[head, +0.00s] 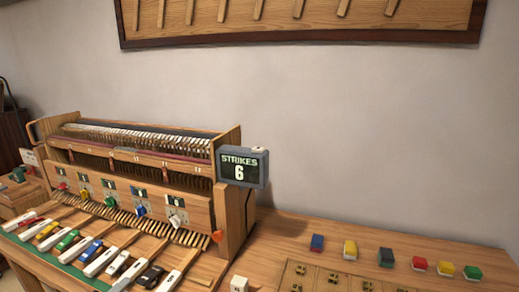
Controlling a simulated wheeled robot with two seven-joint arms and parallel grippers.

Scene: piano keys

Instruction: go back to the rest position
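The wooden piano mechanism (140,165) stands at the left, with its row of hammers and pins along the top. Its keys run along the front, bearing coloured pieces such as a green one (67,240) and a blue one (91,251), with white and black pieces beside them. A grey counter display (241,167) on its right end reads "STRIKES 6". Neither of my grippers is in the head view, so their state and position are hidden.
Several coloured blocks, among them a blue one (317,243) and a green one (472,273), stand on the wooden table (285,226) at the right. A wooden tray (330,280) lies in front. A framed board (300,22) hangs on the wall.

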